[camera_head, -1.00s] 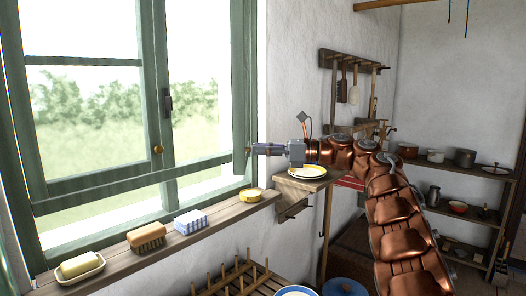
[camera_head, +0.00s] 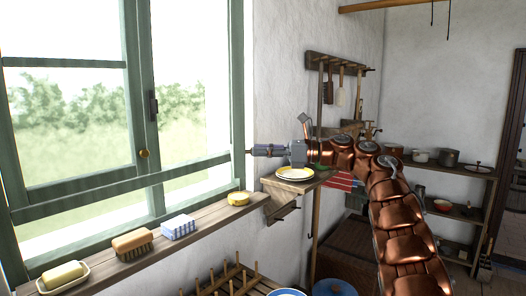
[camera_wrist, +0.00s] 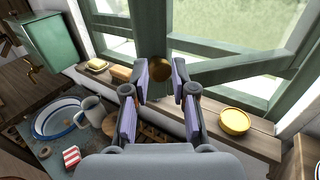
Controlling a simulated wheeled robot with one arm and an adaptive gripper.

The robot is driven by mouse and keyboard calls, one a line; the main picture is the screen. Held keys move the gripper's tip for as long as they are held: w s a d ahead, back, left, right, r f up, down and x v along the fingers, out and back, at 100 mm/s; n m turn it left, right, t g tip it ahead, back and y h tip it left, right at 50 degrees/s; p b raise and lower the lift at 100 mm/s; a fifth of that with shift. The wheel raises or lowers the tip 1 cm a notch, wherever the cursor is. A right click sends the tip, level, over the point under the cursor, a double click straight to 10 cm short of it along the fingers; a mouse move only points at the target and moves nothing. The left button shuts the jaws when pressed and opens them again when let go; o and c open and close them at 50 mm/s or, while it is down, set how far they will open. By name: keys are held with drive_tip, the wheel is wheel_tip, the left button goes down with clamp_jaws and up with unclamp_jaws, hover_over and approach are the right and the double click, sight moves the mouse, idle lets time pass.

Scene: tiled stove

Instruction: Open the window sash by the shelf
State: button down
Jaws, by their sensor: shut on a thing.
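The green-framed window stands at the left of the head view, with its right-hand sash (camera_head: 188,110) next to the wall that holds the small shelf (camera_head: 276,187). My gripper (camera_head: 252,150) reaches left from above this shelf to the right edge of the window. In the wrist view my gripper (camera_wrist: 160,80) has its two padded fingers closed around a round brass knob (camera_wrist: 161,71) in front of a green upright (camera_wrist: 155,20). In the head view the grasp itself is too small to make out. Another brass knob (camera_head: 143,153) shows on the middle upright.
The sill (camera_head: 190,216) holds a yellow tin (camera_head: 238,198), a blue-and-white block (camera_head: 178,227), a brush (camera_head: 132,243) and a soap dish (camera_head: 63,277). A yellow-rimmed plate (camera_head: 295,173) lies on the small shelf, just below my arm. A peg rack (camera_head: 230,281) stands below the sill.

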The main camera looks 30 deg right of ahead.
drive_tip(key=shift+w+d+r+t, duration=0.15)
drive_tip(key=shift+d+r+t, duration=0.15)
drive_tip(key=shift+d+r, duration=0.05)
drive_tip(key=c, duration=1.3)
unclamp_jaws()
drive_tip(key=shift+w+f, duration=0.15)
drive_tip(key=shift+w, duration=0.1)
drive_tip(key=o, duration=0.3)
drive_tip(key=shift+a+f, duration=0.1)
drive_tip(key=shift+o, duration=0.2)
drive_tip(key=shift+f, duration=0.1)
drive_tip(key=shift+s, duration=0.1)
drive_tip(key=v, duration=1.2)
